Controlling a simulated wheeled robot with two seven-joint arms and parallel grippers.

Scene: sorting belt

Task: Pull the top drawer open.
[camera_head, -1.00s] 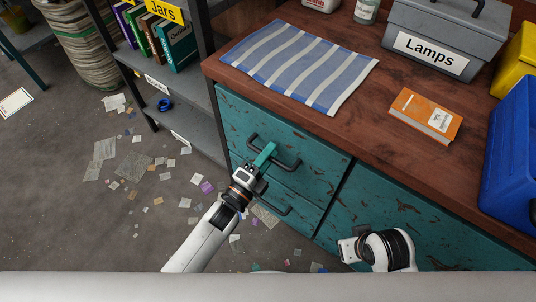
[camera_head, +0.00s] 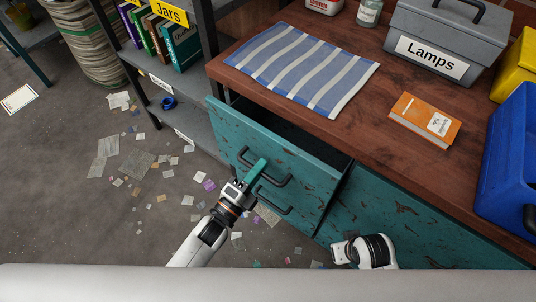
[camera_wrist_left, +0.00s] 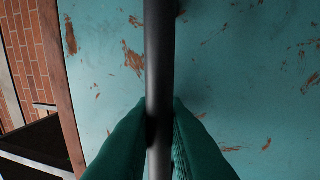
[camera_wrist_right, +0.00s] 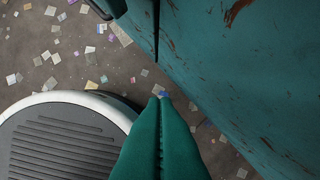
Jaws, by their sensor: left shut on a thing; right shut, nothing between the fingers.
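The top drawer (camera_head: 312,172) of the worn teal cabinet stands partly open, with a dark gap behind its front panel. Its dark bar handle (camera_head: 279,182) runs across that front. My left gripper (camera_head: 259,168) is shut on the handle. In the left wrist view, its green fingers stand on both sides of the handle bar (camera_wrist_left: 159,60), with the scuffed teal front behind. My right gripper (camera_wrist_right: 160,100) is shut and empty beside the cabinet front. Its fingers are hidden in the head view, where its white wrist shows at the lower right.
A lower handle (camera_head: 272,206) sits below. A shelf with books (camera_head: 180,45) stands left. Paper scraps litter the floor.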

